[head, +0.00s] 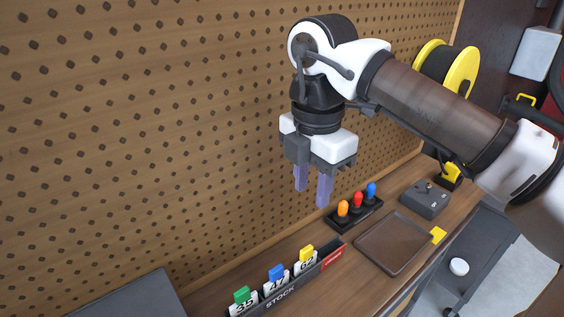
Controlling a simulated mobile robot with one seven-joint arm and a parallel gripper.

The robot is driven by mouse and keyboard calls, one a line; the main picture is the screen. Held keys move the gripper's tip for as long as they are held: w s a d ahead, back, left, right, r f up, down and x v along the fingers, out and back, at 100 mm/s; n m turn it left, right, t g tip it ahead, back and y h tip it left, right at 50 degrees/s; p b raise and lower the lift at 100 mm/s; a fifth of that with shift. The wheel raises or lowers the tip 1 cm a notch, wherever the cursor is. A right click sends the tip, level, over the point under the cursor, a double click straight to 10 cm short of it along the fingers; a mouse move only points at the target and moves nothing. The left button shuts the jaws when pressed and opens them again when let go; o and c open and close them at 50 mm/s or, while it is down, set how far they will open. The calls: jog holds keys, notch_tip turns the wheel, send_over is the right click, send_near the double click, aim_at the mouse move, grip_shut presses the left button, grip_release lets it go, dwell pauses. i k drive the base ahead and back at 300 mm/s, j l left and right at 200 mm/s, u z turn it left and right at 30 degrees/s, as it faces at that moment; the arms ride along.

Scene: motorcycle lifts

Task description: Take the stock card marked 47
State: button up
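The stock card marked 47 (275,285) stands in a black rack labelled STOCK (285,297), low in the head view. It has a blue tab on top and sits between a card with a green tab that seems to read 315 (242,302) and a card with a yellow tab marked 62 (306,262). The lower part of each card is hidden by the rack's front wall. My gripper (313,189) points down with its two purple fingers apart and nothing between them. It is above the bench, higher than the cards and apart from them.
Right of the rack stands a black holder with orange, red and blue knobs (357,199). Beyond are a brown tray (393,246) with a yellow tab and a grey box (424,201). A perforated board (150,130) rises behind the bench. A dark grey box (130,297) is at lower left.

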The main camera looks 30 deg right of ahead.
aim_at(278, 277)
jog(key=k, duration=1)
